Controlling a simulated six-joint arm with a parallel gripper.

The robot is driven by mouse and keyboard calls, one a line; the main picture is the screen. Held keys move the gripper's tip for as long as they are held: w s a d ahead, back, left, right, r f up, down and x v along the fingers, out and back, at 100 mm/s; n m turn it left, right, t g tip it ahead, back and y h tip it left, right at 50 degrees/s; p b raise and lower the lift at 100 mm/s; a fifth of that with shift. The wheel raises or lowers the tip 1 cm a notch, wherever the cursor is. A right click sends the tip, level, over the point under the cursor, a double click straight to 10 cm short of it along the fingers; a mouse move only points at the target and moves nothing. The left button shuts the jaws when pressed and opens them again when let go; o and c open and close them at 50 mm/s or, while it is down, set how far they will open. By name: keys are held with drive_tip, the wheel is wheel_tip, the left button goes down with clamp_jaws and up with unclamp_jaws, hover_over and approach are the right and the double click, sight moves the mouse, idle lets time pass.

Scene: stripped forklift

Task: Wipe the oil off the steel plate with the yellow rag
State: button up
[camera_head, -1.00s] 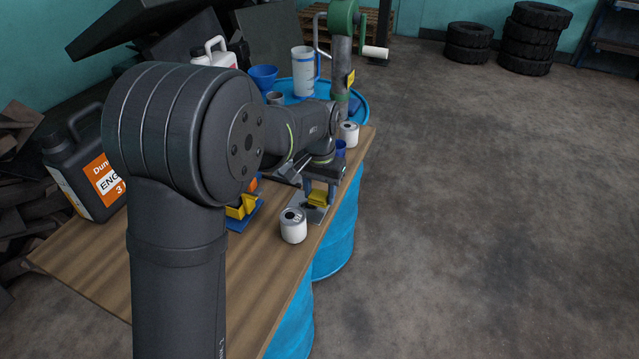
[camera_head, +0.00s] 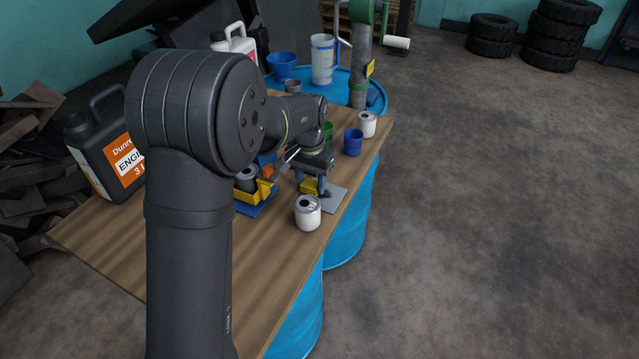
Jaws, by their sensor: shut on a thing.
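The steel plate (camera_head: 335,199) lies flat on the wooden table, near its right edge. A dark patch of oil (camera_head: 326,194) shows on it, beside the rag. My gripper (camera_head: 311,184) points down at the plate's left part and is shut on the yellow rag (camera_head: 308,187). The rag is low, at the plate's left side; I cannot tell whether it presses on the steel. My arm and gripper hide part of the plate's far side.
A white can (camera_head: 307,213) stands just in front of the plate. A blue cup (camera_head: 353,142) and another white can (camera_head: 367,124) stand behind it. A yellow bin (camera_head: 254,193) on a blue base is to the left. The table's front is clear.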

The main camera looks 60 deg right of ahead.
sight(334, 199)
drive_tip(key=s, duration=0.6)
drive_tip(key=shift+s, duration=0.3)
wheel_tip(334, 199, up, 8)
idle(0.4)
